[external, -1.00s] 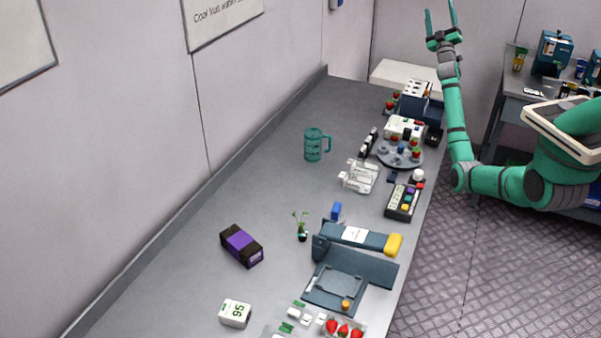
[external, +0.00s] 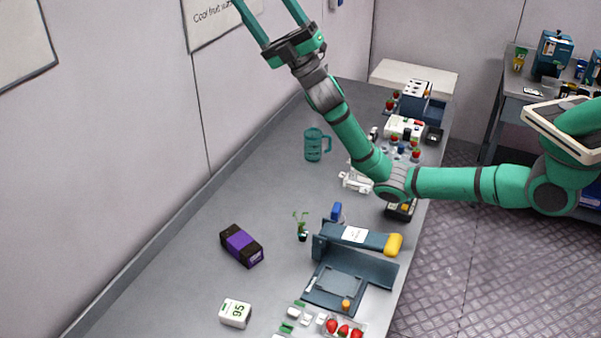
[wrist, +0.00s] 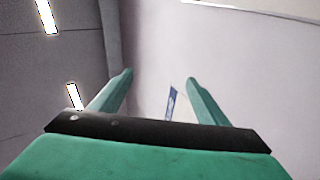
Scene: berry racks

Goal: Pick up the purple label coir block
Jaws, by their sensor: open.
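The coir block (external: 241,246) is a dark brown block with a purple label around its middle. It lies on the grey bench on the left side in the external view. My gripper (external: 268,12) is raised high above the bench, far above and beyond the block, with its fingers pointing up. The fingers are wide apart with nothing between them. In the wrist view my gripper (wrist: 158,82) faces the wall and ceiling, and the block is not seen there.
A white box marked 95 (external: 235,313) and a small seedling (external: 301,227) are near the block. A dark blue sealer-like device (external: 352,262) stands to its right. A teal mug (external: 315,145) stands farther back. Bare bench (external: 262,190) lies between mug and block.

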